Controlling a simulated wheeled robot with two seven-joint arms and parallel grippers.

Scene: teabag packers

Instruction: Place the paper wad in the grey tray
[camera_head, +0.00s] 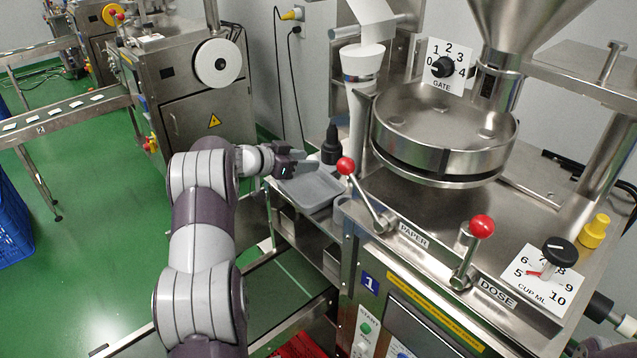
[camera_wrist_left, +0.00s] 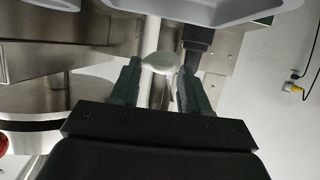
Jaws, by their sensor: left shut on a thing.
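My left gripper (camera_head: 294,162) reaches in over the back left of the grey tray (camera_head: 322,203), which sits on a metal shelf beside the machine. In the left wrist view the gripper (camera_wrist_left: 160,78) is shut on the paper wad (camera_wrist_left: 160,66), a small white rounded lump between the fingertips. The wad is not clearly visible in the head view. The grey tray also shows at the top of the left wrist view (camera_wrist_left: 215,14). The visible tray floor looks empty. My right gripper is not in view.
A black bottle (camera_head: 331,146) stands just behind the tray, close to the gripper. The paper lever (camera_head: 364,195) with a red knob rises right of the tray. The dose lever (camera_head: 470,250) and round metal hopper pan (camera_head: 440,135) are farther right. Open green floor lies left.

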